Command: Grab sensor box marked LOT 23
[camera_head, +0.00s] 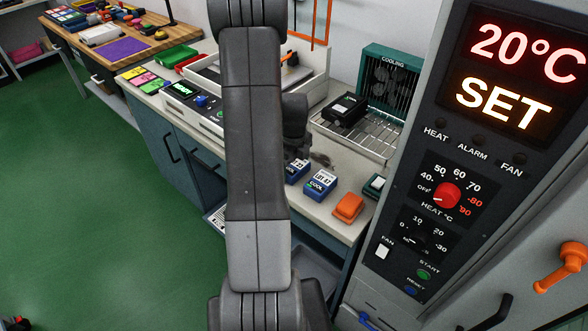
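Two small blue boxes with white labels stand on the light bench top, right of my arm. The left blue box (297,174) is partly hidden by my arm; the end of its label looks like 23, but it is too small to be sure. The right blue box (320,190) has a label that looks like LOT 47, with COOL on its front. My gripper (321,159) shows only as a small dark part just above and behind these boxes, mostly hidden by my arm. I cannot tell whether it is open or touches a box.
An orange box (348,207) and a dark green box (375,186) stand to the right. Behind is a wire rack (362,138) with a black box (345,108) before the cooling unit (391,78). A tall control panel (465,190) fills the right. Green floor (90,200) is open at left.

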